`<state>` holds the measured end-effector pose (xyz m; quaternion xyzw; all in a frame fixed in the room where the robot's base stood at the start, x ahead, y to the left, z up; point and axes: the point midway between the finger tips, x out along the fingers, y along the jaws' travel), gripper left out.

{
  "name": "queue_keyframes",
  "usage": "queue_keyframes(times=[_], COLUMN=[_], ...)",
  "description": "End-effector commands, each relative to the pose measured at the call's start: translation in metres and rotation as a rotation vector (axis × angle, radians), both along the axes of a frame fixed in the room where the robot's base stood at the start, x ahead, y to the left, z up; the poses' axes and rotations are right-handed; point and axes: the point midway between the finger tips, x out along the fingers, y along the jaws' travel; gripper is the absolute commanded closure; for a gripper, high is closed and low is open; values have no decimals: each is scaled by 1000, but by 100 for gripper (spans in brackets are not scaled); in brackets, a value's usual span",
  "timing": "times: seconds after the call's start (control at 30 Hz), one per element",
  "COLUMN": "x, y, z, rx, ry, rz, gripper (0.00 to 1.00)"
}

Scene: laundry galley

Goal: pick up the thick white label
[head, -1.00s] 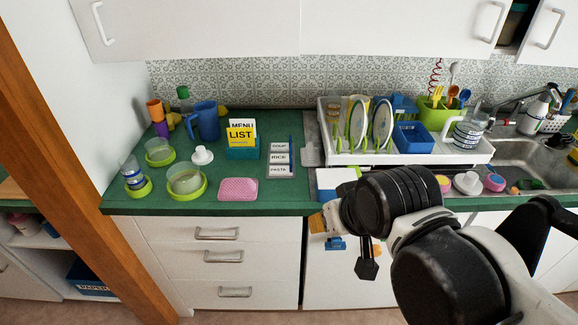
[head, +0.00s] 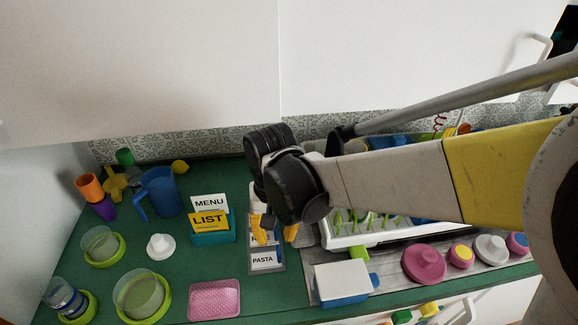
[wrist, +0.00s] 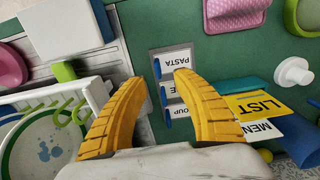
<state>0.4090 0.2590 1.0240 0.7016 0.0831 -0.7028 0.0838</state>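Several white labels lie in a column on a grey holder (head: 281,265) on the green counter. The PASTA label (head: 264,259) is nearest the front; it also shows in the wrist view (wrist: 179,58). The RICE label (wrist: 173,88) and SOUP label (wrist: 177,110) are partly covered by a finger in the wrist view. Which label is thick I cannot tell. Blue strips (wrist: 163,95) show beside the labels. My gripper (head: 275,236) is open and empty above the holder, its yellow fingers (wrist: 159,79) on either side of the labels' left part in the wrist view.
A teal box with MENU and LIST cards (head: 212,238) stands left of the holder. The white dish rack (head: 345,237) and a white-and-blue box (head: 342,281) stand to the right. Green counter is bare between sponge and holder.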

Motion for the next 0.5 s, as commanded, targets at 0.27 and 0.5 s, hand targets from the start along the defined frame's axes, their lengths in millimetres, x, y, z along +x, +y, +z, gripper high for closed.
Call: queue_keyframes(times=[0.27, 0.5], x=[1, 7], y=[-1, -5], z=[-30, -62], rx=[1, 1], ry=[-2, -2], rz=[-1, -2], gripper=[66, 66])
